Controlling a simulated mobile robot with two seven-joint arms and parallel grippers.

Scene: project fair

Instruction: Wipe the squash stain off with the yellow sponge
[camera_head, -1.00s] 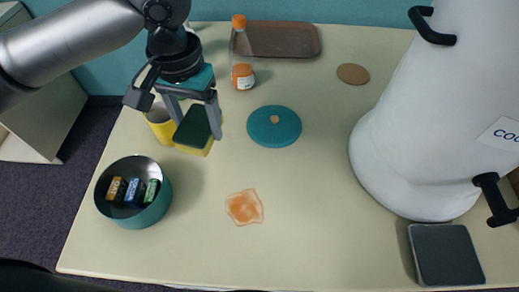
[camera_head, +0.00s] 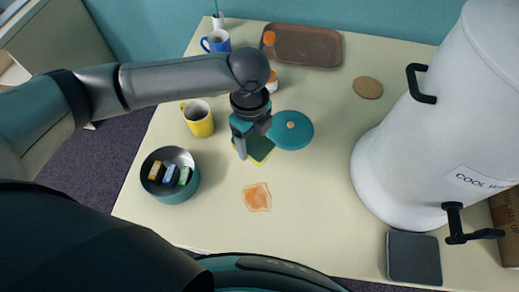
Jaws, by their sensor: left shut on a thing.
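The squash stain (camera_head: 257,197) is an orange, irregular patch on the pale table, in front of my left gripper. My left gripper (camera_head: 252,150) points down and is shut on the yellow sponge (camera_head: 262,153), which has a dark green top. It holds the sponge behind the stain and apart from it in the picture. Part of the sponge is hidden by the fingers, and I cannot tell whether it touches the table. My right gripper is not in view.
A teal lid (camera_head: 298,136) lies just right of the sponge. A yellow mug (camera_head: 198,120) and a teal bowl (camera_head: 182,191) with small packets stand left. A white cooler (camera_head: 400,165) and grey pad (camera_head: 425,258) are at right. A brown tray (camera_head: 320,47) and blue mug (camera_head: 216,42) are behind.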

